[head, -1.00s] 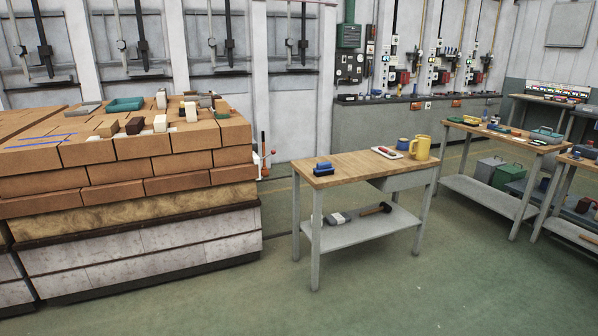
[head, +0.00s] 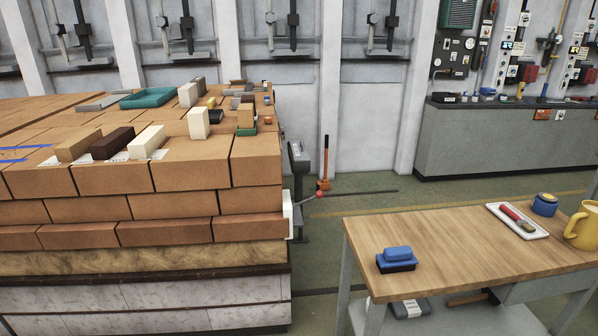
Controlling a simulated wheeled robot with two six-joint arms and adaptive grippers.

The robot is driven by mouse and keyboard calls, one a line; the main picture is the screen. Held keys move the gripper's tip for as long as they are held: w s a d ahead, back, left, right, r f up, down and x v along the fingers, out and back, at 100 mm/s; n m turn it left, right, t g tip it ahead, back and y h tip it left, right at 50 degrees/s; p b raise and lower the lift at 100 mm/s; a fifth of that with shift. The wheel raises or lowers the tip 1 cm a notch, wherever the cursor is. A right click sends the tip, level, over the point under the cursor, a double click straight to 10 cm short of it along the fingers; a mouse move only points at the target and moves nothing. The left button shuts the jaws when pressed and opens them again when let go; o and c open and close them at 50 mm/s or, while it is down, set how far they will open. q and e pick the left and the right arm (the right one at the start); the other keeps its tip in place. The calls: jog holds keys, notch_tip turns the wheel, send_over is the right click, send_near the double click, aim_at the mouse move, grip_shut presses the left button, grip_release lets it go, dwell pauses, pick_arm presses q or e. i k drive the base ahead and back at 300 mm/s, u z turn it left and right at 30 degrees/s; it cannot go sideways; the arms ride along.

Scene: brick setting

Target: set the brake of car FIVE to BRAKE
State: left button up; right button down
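A car loaded with stacked orange bricks (head: 190,205) fills the left of the head view, with a pale panelled side (head: 150,312) below. At its right end a white plate (head: 288,214) shows edge-on. A thin lever with a red knob (head: 319,194) sticks out to the right beside it. Behind stands a grey post-like device (head: 299,180). An orange lever with a dark upper part (head: 324,168) stands upright on the floor near the wall. I cannot read any car number or BRAKE marking, nor tell which lever is the brake. Neither gripper is in view.
A wood-topped workbench (head: 440,240) stands close at right, holding a blue block (head: 397,256), a white tray (head: 517,221) and a yellow mug (head: 583,226). Loose bricks and a green tray (head: 147,98) lie on the stack. Floor shows between car and bench.

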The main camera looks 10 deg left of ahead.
aim_at(319, 194)
jog(key=u, duration=0.6)
jog(key=i, duration=1.55)
jog(key=u, duration=0.65)
